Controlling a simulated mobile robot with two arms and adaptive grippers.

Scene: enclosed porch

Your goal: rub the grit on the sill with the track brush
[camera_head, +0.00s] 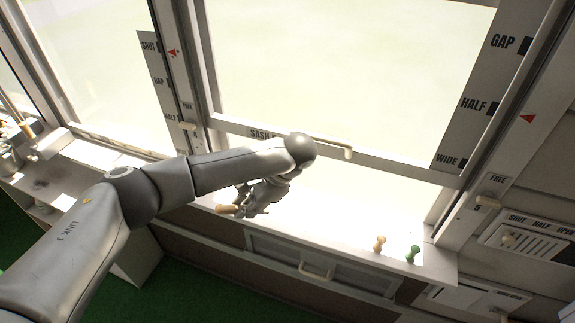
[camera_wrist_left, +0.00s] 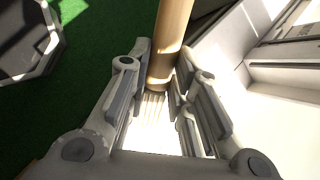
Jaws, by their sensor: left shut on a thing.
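My left gripper (camera_head: 252,199) is over the left part of the bright window sill (camera_head: 335,222). It is shut on the track brush, whose pale wooden handle (camera_head: 228,209) sticks out to the left of the fingers. In the left wrist view the handle (camera_wrist_left: 172,40) stands between the two fingers (camera_wrist_left: 161,85). Pale bristle-like strands show below it, against the bright sill. I cannot tell whether the brush touches the sill. The grit cannot be clearly made out in the glare. My right gripper is not in view.
A tan peg (camera_head: 379,243) and a green peg (camera_head: 412,254) stand at the sill's right end. The sash's lower rail (camera_head: 390,166) and its handle (camera_head: 335,147) lie above the sill. A drawer handle (camera_head: 317,271) sticks out below. The middle of the sill looks clear.

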